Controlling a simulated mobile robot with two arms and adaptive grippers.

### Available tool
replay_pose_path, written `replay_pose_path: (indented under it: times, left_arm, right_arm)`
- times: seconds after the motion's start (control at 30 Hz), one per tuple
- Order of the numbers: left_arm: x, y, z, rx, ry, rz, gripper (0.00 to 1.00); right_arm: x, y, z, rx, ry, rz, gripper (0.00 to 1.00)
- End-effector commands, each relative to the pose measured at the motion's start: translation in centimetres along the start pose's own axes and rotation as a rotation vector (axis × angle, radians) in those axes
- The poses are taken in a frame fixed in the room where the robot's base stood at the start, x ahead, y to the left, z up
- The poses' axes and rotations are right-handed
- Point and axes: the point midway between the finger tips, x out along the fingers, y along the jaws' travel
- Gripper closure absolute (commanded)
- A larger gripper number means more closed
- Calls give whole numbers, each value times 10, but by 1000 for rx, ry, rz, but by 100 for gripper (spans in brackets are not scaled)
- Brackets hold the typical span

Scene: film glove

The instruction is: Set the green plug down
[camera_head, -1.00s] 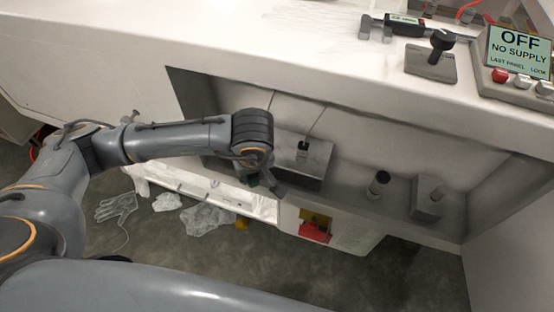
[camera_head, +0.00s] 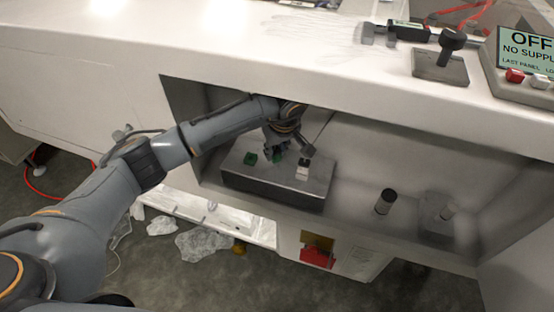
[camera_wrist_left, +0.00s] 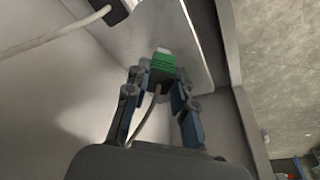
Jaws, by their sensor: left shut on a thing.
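The green plug (camera_wrist_left: 162,66) is between the two fingers of my left gripper (camera_wrist_left: 160,78) in the left wrist view, with its cable running back toward the wrist. In the head view my left gripper (camera_head: 287,154) is inside the recess, over the metal-topped box (camera_head: 270,190). The plug shows there only as a small green patch (camera_head: 278,156), mostly hidden by the fingers. I cannot tell whether it touches the box top. My right gripper is not in view.
A green piece (camera_head: 250,158) sits on the box's left part, and a black-and-white plug (camera_head: 303,170) stands on its right part. A dark cylinder (camera_head: 385,201) and a grey block (camera_head: 437,215) stand farther right. The recess's upper edge runs above my arm.

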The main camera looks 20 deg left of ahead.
Motion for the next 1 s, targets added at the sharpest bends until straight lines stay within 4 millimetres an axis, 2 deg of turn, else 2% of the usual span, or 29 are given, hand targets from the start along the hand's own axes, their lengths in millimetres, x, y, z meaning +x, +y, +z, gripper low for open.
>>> replay_pose_path:
  times: [0.17,0.3,0.37,0.77,0.8,0.83,1.0]
  left_arm:
    - [3,9,-7,-1,-1,1,100]
    - [29,7,2,0,-5,-1,100]
    - [36,7,3,0,-3,0,100]
    - [39,7,3,1,1,0,100]
    - [39,7,3,0,1,0,73]
    - [38,7,3,0,0,0,67]
    - [38,7,3,0,0,0,66]
  right_arm:
    - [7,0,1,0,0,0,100]
    - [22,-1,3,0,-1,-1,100]
    - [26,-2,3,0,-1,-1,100]
    - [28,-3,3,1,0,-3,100]
    - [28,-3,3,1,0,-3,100]
    - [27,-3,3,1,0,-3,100]
    - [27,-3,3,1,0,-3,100]
